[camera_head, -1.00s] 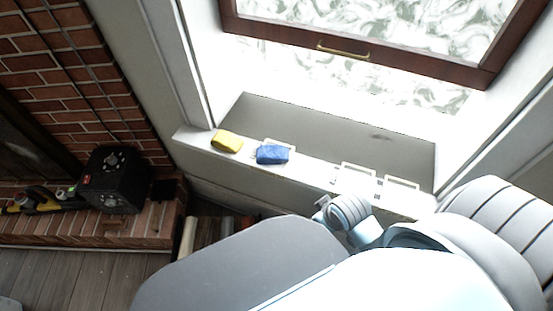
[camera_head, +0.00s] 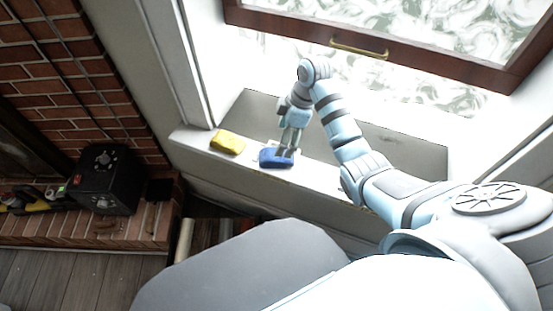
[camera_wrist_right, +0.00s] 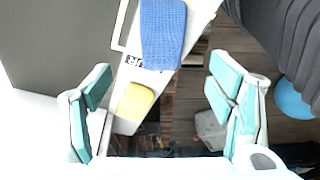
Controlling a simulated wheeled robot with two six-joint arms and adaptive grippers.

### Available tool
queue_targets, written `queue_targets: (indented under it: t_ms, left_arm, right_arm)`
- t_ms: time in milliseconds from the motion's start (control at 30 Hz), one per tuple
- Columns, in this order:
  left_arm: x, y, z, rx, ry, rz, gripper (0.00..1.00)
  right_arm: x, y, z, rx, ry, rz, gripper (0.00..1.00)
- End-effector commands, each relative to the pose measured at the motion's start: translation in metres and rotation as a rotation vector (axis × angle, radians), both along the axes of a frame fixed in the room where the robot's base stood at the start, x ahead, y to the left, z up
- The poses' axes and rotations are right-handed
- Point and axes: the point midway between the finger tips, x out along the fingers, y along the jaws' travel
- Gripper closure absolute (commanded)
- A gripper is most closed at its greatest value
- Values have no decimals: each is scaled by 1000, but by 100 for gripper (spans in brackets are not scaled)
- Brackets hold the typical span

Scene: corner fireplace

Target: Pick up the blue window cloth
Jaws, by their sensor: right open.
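The blue window cloth (camera_head: 275,158) lies on the white window sill, to the right of a yellow cloth or sponge (camera_head: 228,142). My right gripper (camera_head: 289,147) is over the blue cloth in the head view, with its fingers pointing down at it. In the right wrist view the blue cloth (camera_wrist_right: 163,32) lies at the top, beyond the open fingers of my right gripper (camera_wrist_right: 165,88) and not between them. The yellow thing (camera_wrist_right: 135,102) shows between the fingers, farther off. I cannot tell if a finger touches the blue cloth. My left gripper is not in view.
The sill (camera_head: 320,180) is narrow, with a drop in front of it. A wood-framed window with a brass handle (camera_head: 358,47) stands behind. A black box (camera_head: 106,178) sits on the brick hearth at left.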

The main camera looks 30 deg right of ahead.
Motion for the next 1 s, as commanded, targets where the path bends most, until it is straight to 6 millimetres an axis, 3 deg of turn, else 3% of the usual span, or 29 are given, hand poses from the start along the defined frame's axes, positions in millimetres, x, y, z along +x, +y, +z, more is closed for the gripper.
queue_targets:
  t_ms: [33,167,400,667,700,1000]
  left_arm:
    - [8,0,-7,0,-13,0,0]
    - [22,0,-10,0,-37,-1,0]
    - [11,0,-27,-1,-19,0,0]
    - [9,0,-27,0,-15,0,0]
    - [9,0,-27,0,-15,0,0]
    - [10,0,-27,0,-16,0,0]
  right_arm:
    - [1,3,-14,1,2,1,24]
    - [3,7,-31,0,-1,-1,24]
    - [3,13,-75,-1,1,-3,24]
    - [4,16,-82,-2,-2,-3,24]
    - [4,15,-82,-2,-2,-3,26]
    - [4,15,-82,-2,-3,-3,72]
